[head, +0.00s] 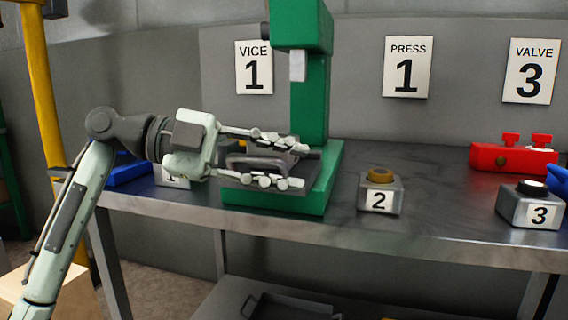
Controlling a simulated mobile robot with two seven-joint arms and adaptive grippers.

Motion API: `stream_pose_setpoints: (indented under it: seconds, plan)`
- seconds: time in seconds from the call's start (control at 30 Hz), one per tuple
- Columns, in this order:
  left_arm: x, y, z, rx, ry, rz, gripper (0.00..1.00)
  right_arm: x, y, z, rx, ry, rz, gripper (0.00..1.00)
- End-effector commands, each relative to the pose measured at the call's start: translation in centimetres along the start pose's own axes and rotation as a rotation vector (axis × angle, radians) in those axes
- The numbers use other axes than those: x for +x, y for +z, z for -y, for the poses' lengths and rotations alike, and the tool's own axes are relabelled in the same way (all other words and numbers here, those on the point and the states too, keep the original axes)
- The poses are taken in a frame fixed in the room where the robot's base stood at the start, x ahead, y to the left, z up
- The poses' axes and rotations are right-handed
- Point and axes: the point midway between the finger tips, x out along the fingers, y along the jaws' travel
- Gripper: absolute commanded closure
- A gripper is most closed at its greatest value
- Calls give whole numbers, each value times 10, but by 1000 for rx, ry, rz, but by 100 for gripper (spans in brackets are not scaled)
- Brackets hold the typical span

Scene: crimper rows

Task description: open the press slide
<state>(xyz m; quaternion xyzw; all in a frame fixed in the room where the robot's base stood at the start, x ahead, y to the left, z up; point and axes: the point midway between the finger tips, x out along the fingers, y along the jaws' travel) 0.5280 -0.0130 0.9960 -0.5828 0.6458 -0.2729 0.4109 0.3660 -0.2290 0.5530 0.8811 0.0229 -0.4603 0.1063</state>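The green press (310,100) stands on the bench, with a tall column, an overhanging head and a pale ram. A grey slide (240,182) with a bar handle (250,162) sits low at its front, over the green base. My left gripper (300,167) reaches in from the left in front of the slide. Its two fingers are spread, one above and one below the handle, with gaps visible. The fingers hide part of the slide, and I cannot tell how far out it is. My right gripper is not in view.
A blue item (130,172) lies left. Bench is clear between boxes 2 and 3.

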Motion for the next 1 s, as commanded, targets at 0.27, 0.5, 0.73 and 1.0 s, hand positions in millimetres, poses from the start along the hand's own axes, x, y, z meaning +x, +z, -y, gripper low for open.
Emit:
stream_pose_setpoints:
  seconds: [0.27, 0.5, 0.73, 1.0]
  plan:
    - [-28, 1, 0, 0, -2, 3, 69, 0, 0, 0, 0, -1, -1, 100]
    - [-80, 1, 0, -1, -1, 4, 69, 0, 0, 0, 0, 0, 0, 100]
    - [-112, 0, 0, -1, 0, 1, 69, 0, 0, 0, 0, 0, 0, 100]
    - [-121, 0, 0, 0, 0, 0, 69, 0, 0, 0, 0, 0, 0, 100]
